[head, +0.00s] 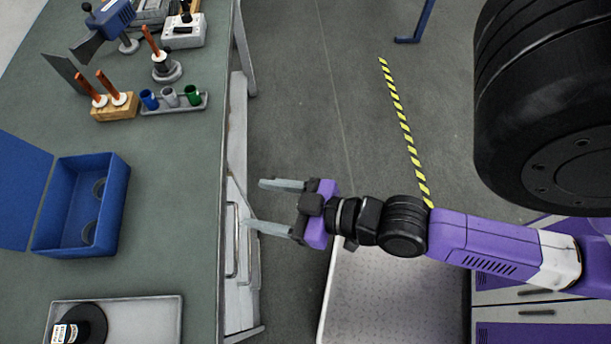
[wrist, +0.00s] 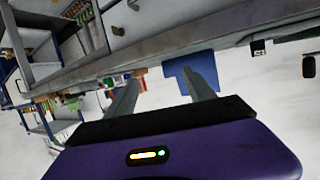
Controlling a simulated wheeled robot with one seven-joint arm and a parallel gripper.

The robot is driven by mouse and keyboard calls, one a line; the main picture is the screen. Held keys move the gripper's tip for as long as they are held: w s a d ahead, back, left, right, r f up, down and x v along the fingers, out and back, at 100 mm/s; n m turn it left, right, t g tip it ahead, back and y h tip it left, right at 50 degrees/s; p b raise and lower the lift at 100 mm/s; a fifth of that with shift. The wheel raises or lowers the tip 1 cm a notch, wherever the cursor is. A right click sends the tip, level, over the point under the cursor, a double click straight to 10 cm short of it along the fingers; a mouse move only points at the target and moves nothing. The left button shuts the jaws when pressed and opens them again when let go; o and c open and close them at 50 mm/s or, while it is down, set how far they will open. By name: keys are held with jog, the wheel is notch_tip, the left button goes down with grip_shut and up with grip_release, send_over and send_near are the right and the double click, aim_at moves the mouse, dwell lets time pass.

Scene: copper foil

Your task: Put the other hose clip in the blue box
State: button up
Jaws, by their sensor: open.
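The blue box (head: 117,205) stands on the green-topped bench at the left of the head view, its lid (head: 22,190) open to the left. I see no other clip outside the box. My gripper (head: 254,204) is open and empty, just right of the bench edge, with its fingers pointing left toward the box. In the wrist view, the fingers (wrist: 165,92) are apart with nothing between them.
A grey tray (head: 150,315) with a black roll lies at the bench's front. A rack of coloured cups (head: 175,106), a wooden block with orange-handled pieces (head: 115,110) and a blue tool (head: 110,18) stand farther back. A large black tyre (head: 540,110) is at right.

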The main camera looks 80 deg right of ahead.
jog(key=s+a+r+n+y, duration=0.1)
jog(key=s+r, duration=0.3)
jog(key=s, duration=0.4)
jog(key=shift+a+r, duration=0.25)
jog(key=shift+a, duration=0.35)
jog(key=shift+s, duration=0.1)
jog(key=shift+c, duration=0.4)
